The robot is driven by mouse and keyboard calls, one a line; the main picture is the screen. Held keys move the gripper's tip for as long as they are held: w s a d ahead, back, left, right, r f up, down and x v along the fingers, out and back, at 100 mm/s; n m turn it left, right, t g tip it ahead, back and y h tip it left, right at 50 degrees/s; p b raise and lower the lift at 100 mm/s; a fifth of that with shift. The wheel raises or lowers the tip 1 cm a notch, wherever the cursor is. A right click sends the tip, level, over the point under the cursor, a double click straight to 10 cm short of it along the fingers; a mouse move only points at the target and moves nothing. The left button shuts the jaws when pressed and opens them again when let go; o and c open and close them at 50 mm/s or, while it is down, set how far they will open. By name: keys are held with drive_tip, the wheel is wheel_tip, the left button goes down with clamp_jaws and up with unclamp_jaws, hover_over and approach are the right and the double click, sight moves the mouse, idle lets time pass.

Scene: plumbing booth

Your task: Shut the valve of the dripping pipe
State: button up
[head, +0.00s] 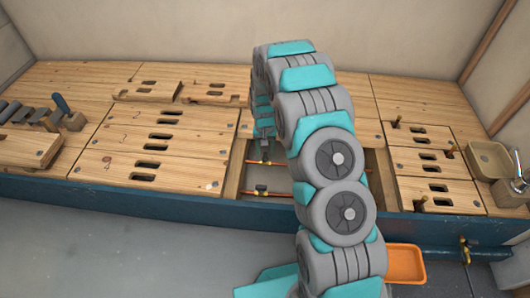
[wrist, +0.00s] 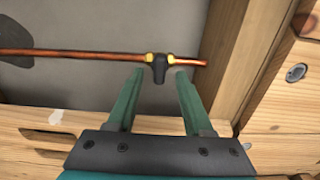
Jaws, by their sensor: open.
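A copper pipe (wrist: 80,54) runs across an opening in the wooden deck in the wrist view. On it sits a valve (wrist: 160,66) with a black handle and yellow collars. My gripper (wrist: 159,74) is open, its two green fingertips on either side of the black handle, which shows between them. I cannot tell whether they touch it. In the head view my gripper (head: 265,133) reaches down into the opening, partly hidden by my arm. A second pipe (head: 262,193) with a dark fitting lies nearer in the same opening. No drip is visible.
Wooden panels (head: 150,170) with slots surround the opening. In the wrist view a wooden beam (wrist: 235,60) stands close to the right of my fingers. A dark patch (wrist: 20,63) shows at left. An orange tray (head: 404,265) and a brass tap (head: 465,250) are in front.

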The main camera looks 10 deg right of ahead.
sight(265, 155)
wheel_tip(265, 155, up, 6)
drive_tip(key=shift+r, duration=0.1)
idle(0.5)
